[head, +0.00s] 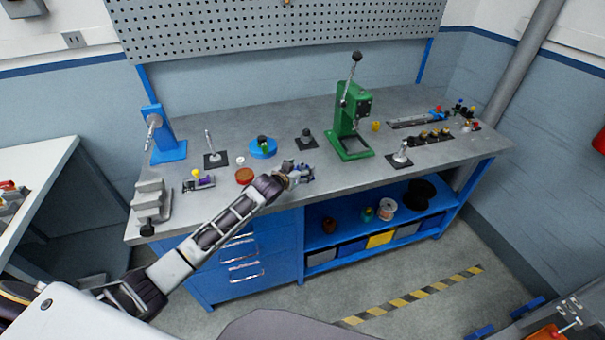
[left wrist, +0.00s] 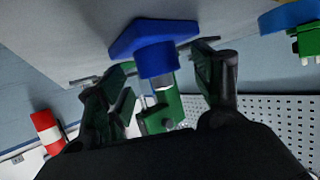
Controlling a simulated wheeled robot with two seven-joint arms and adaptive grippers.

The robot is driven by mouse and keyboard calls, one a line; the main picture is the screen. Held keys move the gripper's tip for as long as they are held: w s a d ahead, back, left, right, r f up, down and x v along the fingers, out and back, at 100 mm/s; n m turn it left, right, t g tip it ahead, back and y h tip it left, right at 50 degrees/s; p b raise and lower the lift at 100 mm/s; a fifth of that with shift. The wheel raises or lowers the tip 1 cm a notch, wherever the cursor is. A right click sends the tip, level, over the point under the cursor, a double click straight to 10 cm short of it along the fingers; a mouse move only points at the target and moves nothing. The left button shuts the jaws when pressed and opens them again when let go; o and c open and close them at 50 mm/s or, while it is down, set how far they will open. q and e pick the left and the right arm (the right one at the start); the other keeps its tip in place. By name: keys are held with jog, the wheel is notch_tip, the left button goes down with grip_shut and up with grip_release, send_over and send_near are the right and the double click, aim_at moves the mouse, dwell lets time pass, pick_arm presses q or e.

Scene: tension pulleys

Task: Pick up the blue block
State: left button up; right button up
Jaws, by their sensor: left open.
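The blue block (left wrist: 152,36) shows in the left wrist view as a flat blue plate with a round blue boss on a grey bench surface. In the head view, a small bluish piece (head: 308,173) lies at my left gripper (head: 298,174) near the bench's front edge. My left gripper (left wrist: 164,60) is open, with one finger on each side of the boss. I cannot tell whether the fingers touch it. The gripper partly hides the piece in the head view.
The green press (head: 352,118) stands behind and right of my left gripper. A black-based clamp (head: 307,140), a blue round dish (head: 263,150) and a red-brown disc (head: 244,175) are nearby. A toggle clamp (head: 400,158) stands farther right. The front of the workbench (head: 340,182) is bare beside the gripper.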

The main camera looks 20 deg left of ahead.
pick_arm(q)
jog(key=shift+w+d+f, duration=0.15)
jog(key=shift+w+f, duration=0.05)
jog(key=shift+w, duration=0.35)
jog(key=shift+c, duration=0.2)
jog(key=c, duration=1.3)
jog(key=shift+r, duration=0.15)
jog(key=shift+r+b, duration=0.4)
jog(key=shift+r, duration=4.55)
